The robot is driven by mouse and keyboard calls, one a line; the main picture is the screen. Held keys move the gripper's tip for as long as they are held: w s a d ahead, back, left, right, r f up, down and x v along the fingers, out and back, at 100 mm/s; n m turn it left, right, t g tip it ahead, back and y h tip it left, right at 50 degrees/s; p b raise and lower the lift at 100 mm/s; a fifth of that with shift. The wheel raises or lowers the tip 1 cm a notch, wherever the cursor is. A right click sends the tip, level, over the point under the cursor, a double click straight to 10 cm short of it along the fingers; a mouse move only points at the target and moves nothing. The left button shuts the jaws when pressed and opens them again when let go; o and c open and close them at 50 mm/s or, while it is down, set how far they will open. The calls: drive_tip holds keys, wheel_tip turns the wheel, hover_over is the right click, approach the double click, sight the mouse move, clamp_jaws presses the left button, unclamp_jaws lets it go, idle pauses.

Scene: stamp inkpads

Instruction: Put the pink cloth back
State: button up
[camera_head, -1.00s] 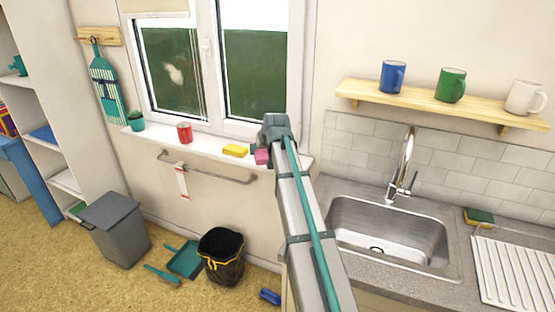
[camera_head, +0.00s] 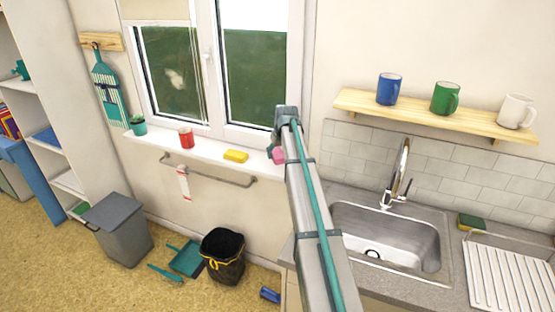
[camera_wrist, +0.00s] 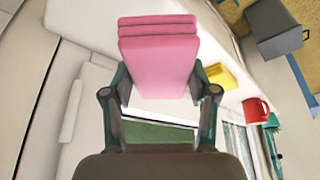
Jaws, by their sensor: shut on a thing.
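The pink cloth (camera_head: 279,155) is a folded, layered block. In the wrist view the cloth (camera_wrist: 158,58) sits between the two fingers of my gripper (camera_wrist: 159,78), which is shut on it. In the head view my gripper (camera_head: 275,150) is at the right end of the windowsill, partly hidden behind my arm. Whether the cloth touches the sill cannot be told. A towel rail (camera_head: 215,174) runs on the wall below the sill, with a white and red cloth (camera_head: 184,184) hanging at its left.
The sink (camera_head: 390,238) and tap (camera_head: 398,175) are right of my arm. A bin (camera_head: 222,262) and dustpan (camera_head: 187,260) are on the floor.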

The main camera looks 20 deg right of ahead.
sight(280, 152)
drive_tip(key=w+f, duration=0.1)
drive_tip(key=f, duration=0.1)
drive_tip(key=w+d+f+p, duration=0.1)
drive_tip(key=shift+w+d+f, duration=0.15)
drive_tip(key=shift+w+f, duration=0.2)
drive_tip(key=x, duration=0.1)
drive_tip(key=p+x, duration=0.1)
drive_tip(key=x, duration=0.1)
drive_tip(key=shift+s, duration=0.35)
drive_tip(key=shift+f, duration=0.5)
drive_tip(key=shift+f, duration=0.1)
drive_tip(key=o, duration=1.2)
drive_tip(key=shift+o, duration=0.2)
drive_tip(key=b+v, duration=0.3)
drive_tip(key=v, duration=0.9)
